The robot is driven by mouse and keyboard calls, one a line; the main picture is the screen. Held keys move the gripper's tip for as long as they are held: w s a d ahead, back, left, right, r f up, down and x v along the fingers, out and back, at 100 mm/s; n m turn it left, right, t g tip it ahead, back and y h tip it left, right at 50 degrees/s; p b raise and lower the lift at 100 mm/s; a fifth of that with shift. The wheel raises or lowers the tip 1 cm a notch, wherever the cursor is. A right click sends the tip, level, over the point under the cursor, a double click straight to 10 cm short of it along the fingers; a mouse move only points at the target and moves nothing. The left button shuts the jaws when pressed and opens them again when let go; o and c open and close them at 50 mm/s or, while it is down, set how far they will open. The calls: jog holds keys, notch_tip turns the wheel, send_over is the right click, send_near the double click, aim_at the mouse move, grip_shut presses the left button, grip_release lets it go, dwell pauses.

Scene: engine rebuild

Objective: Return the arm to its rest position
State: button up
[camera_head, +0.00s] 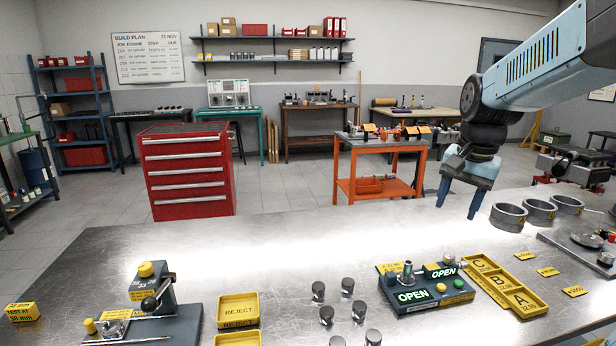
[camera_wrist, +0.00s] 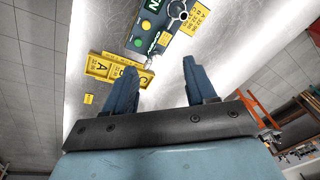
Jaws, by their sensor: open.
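My gripper (camera_head: 457,202) hangs from the blue arm at the right, above the far part of the metal workbench (camera_head: 250,245). Its two blue fingers are apart with nothing between them. In the wrist view my gripper (camera_wrist: 155,80) also shows open and empty. The fixture with two green OPEN signs (camera_head: 425,290) and the yellow A, B, C tray (camera_head: 505,284) sit on the bench nearer the camera. In the wrist view the tray (camera_wrist: 103,68) and the fixture (camera_wrist: 150,25) lie beyond the fingers. My fingers touch neither.
Several metal cylinders (camera_head: 347,286) stand mid-bench. A yellow REJECT tray (camera_head: 238,309) and a lever press (camera_head: 152,290) are to the left. Several metal rings (camera_head: 509,217) stand right of my gripper. An orange cart (camera_head: 374,170) and a red drawer cabinet (camera_head: 187,170) stand behind the bench.

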jog(key=s+a+n+t, duration=0.1)
jog(key=s+a+n, duration=0.2)
jog(key=s, duration=0.3)
jog(key=s+a+n+t, duration=0.2)
jog(key=s+a+n, duration=0.2)
jog(key=s, duration=0.3)
jog(key=shift+s+r+n, duration=0.15)
jog(key=shift+s+n, duration=0.15)
jog(key=shift+n, duration=0.1)
